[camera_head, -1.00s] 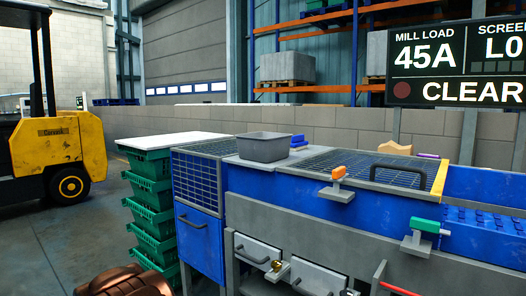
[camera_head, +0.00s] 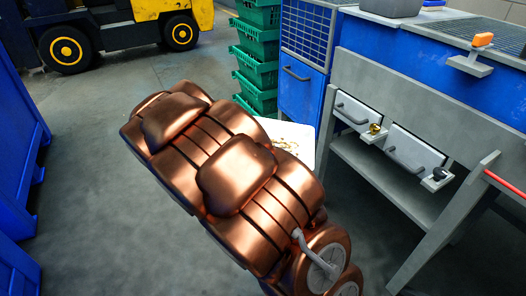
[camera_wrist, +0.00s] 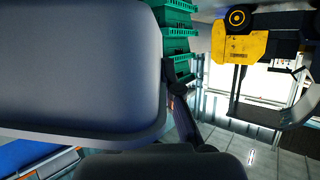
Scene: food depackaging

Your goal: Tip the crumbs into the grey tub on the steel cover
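A white tray or board (camera_head: 301,131) shows beyond my copper arm in the head view, with brown crumbs (camera_head: 285,146) on it. My arm hides much of it. In the wrist view a large rounded grey shape, seemingly this tray in shade (camera_wrist: 80,70), fills the left side. A dark finger of my gripper (camera_wrist: 180,112) lies against its edge, and my gripper appears shut on it. The head view hides the gripper. The grey tub (camera_head: 393,6) is cut off at the top edge, on the steel cover (camera_head: 420,17) of the blue machine. Its inside is out of view.
Stacked green crates (camera_head: 256,68) stand left of the blue cabinet (camera_head: 303,92). A yellow forklift (camera_head: 115,22) stands behind. A blue container (camera_head: 15,150) borders the left. Grey floor lies open between.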

